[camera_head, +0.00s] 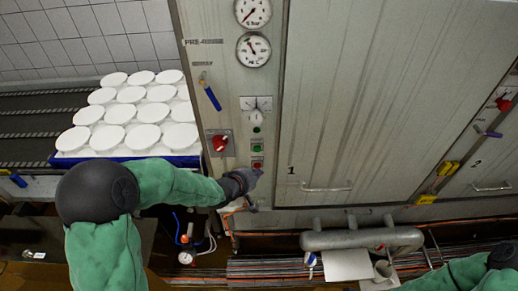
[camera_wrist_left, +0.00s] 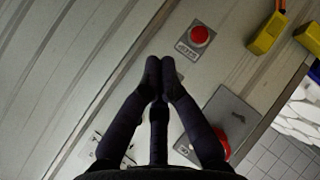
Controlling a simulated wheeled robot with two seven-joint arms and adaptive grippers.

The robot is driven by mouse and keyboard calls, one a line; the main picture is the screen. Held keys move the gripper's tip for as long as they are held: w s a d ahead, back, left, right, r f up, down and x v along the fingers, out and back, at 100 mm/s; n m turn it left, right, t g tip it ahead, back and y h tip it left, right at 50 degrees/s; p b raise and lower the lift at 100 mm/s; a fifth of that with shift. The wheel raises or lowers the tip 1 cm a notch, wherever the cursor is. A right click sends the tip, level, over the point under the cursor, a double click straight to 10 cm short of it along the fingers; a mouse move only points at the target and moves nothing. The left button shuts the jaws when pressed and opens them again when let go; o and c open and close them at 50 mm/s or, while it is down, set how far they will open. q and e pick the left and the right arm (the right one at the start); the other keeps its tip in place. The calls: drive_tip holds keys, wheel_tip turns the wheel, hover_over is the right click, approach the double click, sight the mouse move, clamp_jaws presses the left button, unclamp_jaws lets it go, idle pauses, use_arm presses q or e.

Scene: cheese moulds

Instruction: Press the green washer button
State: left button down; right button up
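The green button (camera_head: 257,148) is on a narrow control panel left of the big metal door, with a small green light or button (camera_head: 257,129) above it and a red button (camera_head: 257,164) below. My left gripper (camera_head: 254,174) is at the panel just below the red button; contact cannot be told. In the left wrist view, its fingertips (camera_wrist_left: 160,65) are together with nothing seen between them. A red button on a labelled plate (camera_wrist_left: 200,36) lies beyond the tips. The green button cannot be made out there. My right gripper is out of view.
A larger red switch (camera_head: 219,143) sits left of the buttons, also beside the fingers in the wrist view (camera_wrist_left: 219,146). Above are two gauges (camera_head: 253,50) and a blue-handled lever (camera_head: 211,96). White round moulds (camera_head: 125,113) stand left. Pipes (camera_head: 362,239) run below.

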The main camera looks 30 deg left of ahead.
use_arm(q)
drive_tip(key=w+a, duration=0.4)
drive_tip(key=w, duration=0.2)
drive_tip(key=shift+w+p, duration=0.25)
drive_tip(key=shift+p, duration=0.2)
drive_tip(key=shift+w+a, duration=0.15)
drive_tip(key=shift+a, duration=0.1)
idle(1.1)
drive_tip(key=shift+w+a+p, duration=0.3)
drive_tip(key=shift+w+p, duration=0.1)
drive_tip(key=shift+w, duration=0.05)
idle(1.1)
drive_tip(key=shift+s+d, duration=0.5)
drive_tip(key=shift+s, duration=0.3)
drive_tip(key=shift+s+d+b, duration=0.1)
drive_tip(key=shift+s+d, duration=0.35)
drive_tip(key=shift+s, duration=0.25)
drive_tip(key=shift+s+d+b, duration=0.1)
drive_tip(key=shift+s+d, duration=0.35)
drive_tip(key=shift+s, duration=0.3)
drive_tip(key=shift+s+d+b, duration=0.1)
drive_tip(key=shift+s+d, duration=0.35)
drive_tip(key=shift+s, duration=0.25)
drive_tip(key=shift+f, duration=0.1)
